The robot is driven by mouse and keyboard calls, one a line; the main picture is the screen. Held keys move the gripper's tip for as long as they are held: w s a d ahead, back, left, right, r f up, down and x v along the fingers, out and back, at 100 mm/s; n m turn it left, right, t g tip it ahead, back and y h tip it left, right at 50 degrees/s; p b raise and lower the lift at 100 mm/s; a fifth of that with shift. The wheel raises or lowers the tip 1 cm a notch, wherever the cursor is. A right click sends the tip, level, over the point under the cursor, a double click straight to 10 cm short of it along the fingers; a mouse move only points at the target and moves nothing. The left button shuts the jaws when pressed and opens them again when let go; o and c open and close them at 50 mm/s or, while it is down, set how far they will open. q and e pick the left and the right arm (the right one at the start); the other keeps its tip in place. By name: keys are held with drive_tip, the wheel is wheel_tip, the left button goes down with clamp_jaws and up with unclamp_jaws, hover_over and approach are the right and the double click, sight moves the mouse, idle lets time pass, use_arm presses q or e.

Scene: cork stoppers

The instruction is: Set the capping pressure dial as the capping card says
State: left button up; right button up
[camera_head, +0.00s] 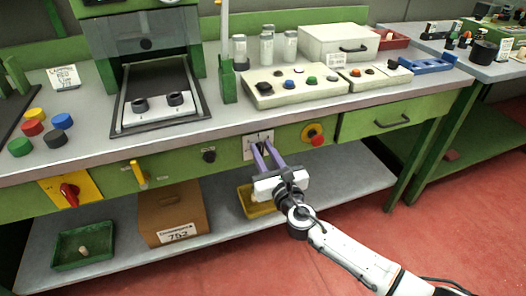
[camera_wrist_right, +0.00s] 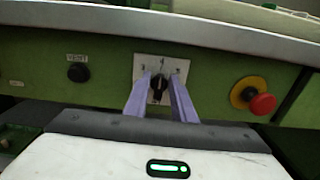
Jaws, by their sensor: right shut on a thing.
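The pressure dial (camera_wrist_right: 158,82) is a black knob on a pale square plate (camera_wrist_right: 147,68) set in the green bench front. Marks show around it, too small to read. In the head view the plate (camera_head: 250,148) is partly covered by my right gripper (camera_head: 264,150). My right gripper's two lilac fingers (camera_wrist_right: 160,95) reach to the dial from both sides and are shut on it. A white card (camera_head: 63,77) with small print stands at the left of the bench top; its text is too small to read for certain. My left gripper is not in view.
A red emergency button (camera_wrist_right: 262,104) on a yellow ring sits right of the dial, and a black knob (camera_wrist_right: 78,73) sits left. A red switch on a yellow plate (camera_head: 85,187) is further left. A shelf below holds a brown box (camera_head: 172,205) and a yellow tray (camera_head: 247,205).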

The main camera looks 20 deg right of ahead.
drive_tip(key=shift+f, duration=0.1)
drive_tip(key=m+b, duration=0.1)
drive_tip(key=m, duration=0.2)
drive_tip(key=shift+d+f, duration=0.1)
drive_tip(key=m+b, duration=0.1)
drive_tip(key=m, duration=0.4)
drive_tip(key=m+b, duration=0.1)
drive_tip(key=m, duration=0.5)
drive_tip(key=f+m+b, duration=0.1)
drive_tip(key=m+b, duration=0.1)
drive_tip(key=m, duration=0.3)
drive_tip(key=shift+d+m, duration=0.3)
drive_tip(key=shift+d, duration=0.1)
drive_tip(key=o, duration=0.7)
drive_tip(key=shift+o, duration=0.2)
